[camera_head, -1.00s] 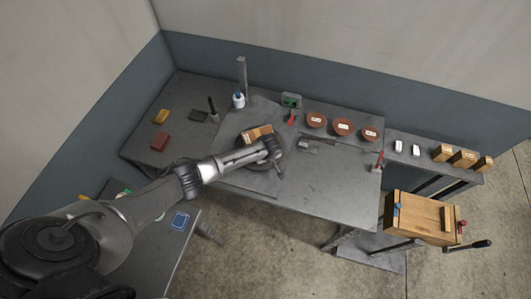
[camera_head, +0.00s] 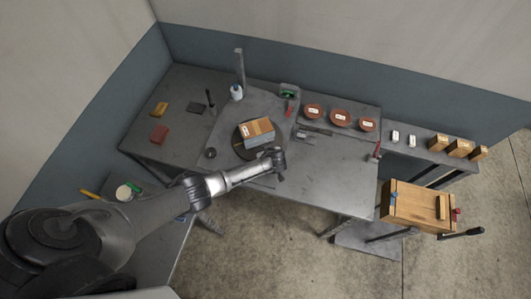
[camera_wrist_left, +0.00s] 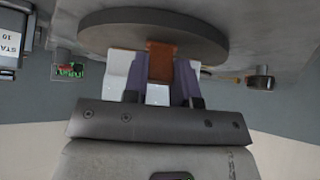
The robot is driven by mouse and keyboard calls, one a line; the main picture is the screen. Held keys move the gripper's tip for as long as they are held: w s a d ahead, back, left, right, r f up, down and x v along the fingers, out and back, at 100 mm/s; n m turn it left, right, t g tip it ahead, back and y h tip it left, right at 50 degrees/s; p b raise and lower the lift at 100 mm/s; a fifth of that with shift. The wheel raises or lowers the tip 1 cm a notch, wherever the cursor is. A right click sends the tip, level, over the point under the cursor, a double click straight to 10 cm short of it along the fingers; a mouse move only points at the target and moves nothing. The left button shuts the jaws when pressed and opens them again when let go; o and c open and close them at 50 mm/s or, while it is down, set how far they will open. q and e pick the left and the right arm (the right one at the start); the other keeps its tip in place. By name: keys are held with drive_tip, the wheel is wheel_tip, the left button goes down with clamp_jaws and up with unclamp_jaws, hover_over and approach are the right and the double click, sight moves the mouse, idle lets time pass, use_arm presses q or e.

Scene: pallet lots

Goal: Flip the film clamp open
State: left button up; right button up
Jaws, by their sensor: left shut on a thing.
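My left gripper (camera_head: 279,172) is low over the front of the grey table, just beyond the front-right side of a brown carton (camera_head: 258,132). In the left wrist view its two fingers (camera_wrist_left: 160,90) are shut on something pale. What that is, I cannot tell clearly. A brown strip (camera_wrist_left: 160,60) shows behind them, under the dark disc. The carton sits on the dark round turntable (camera_head: 241,142), which also shows in the wrist view (camera_wrist_left: 150,28). I cannot single out the film clamp with certainty. My right gripper is not in view.
Several red-brown round pieces (camera_head: 341,119) stand along the table's back, beside a grey tool (camera_head: 314,132). A grey post (camera_head: 240,66) and a white bottle (camera_head: 236,93) stand behind the turntable. A wooden crate (camera_head: 415,207) is at right. The table's right half is mostly clear.

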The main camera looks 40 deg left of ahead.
use_arm(q)
drive_tip(key=o, duration=0.9)
drive_tip(key=shift+s+d+r, duration=0.1)
drive_tip(key=shift+d+r, duration=0.15)
drive_tip(key=shift+r, duration=0.1)
drive_tip(key=p+v, duration=0.1)
drive_tip(key=v, duration=1.2)
